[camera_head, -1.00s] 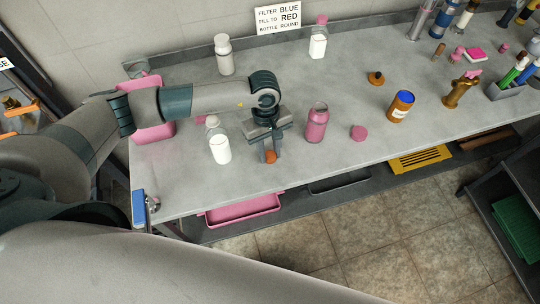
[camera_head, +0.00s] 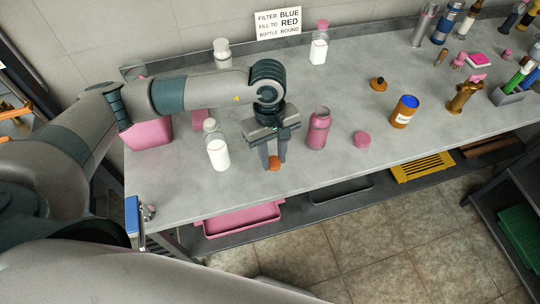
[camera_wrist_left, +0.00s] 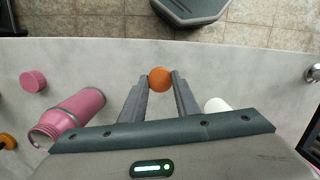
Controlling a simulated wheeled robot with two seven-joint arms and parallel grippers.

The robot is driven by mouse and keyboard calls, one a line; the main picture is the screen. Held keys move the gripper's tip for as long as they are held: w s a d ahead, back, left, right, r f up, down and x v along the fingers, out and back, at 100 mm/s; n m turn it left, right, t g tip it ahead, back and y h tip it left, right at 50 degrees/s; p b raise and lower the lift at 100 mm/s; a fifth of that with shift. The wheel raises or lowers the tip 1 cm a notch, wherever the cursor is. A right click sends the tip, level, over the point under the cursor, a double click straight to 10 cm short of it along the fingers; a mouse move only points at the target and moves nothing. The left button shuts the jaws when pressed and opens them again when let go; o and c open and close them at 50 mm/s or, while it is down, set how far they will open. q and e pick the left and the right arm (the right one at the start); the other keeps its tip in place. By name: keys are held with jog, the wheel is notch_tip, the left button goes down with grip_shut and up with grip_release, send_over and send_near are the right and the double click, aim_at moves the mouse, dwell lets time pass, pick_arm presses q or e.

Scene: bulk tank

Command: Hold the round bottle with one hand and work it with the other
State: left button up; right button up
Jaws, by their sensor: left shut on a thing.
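My left gripper (camera_head: 274,161) is shut on a small round orange piece (camera_wrist_left: 160,79), held at its fingertips over the bench near the front edge. A clear bottle with white contents (camera_head: 218,155) stands upright left of the gripper. A pink bottle with an open mouth (camera_head: 319,128) stands to its right; it also shows in the wrist view (camera_wrist_left: 75,113). Another bottle with white contents and a pink cap (camera_head: 319,43) stands at the back. I cannot tell which is the round bottle. My right gripper is out of view.
A pink cap (camera_head: 362,140) lies right of the pink bottle. An orange jar with blue inside (camera_head: 404,111) and a brown-gold fitting (camera_head: 465,97) stand further right. A sign (camera_head: 278,25) is on the wall. A pink container (camera_head: 150,133) stands at the left end. The front middle is clear.

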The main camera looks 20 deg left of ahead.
pick_arm(q)
jog(key=s+d+r+b, duration=0.2)
jog(key=s+d+r, duration=0.2)
jog(key=s, duration=0.2)
jog(key=shift+s+d+r, duration=0.2)
jog(key=shift+s+r, duration=0.15)
jog(key=shift+r, duration=0.05)
jog(key=w+a+r+m, duration=0.2)
jog(key=a+m, duration=0.2)
jog(key=a, duration=0.2)
jog(key=w+a+r+m+y, duration=0.1)
jog(key=w+a+r+m, duration=0.2)
jog(key=a+m, duration=0.2)
jog(key=shift+a+r, duration=0.15)
jog(key=shift+a, duration=0.45)
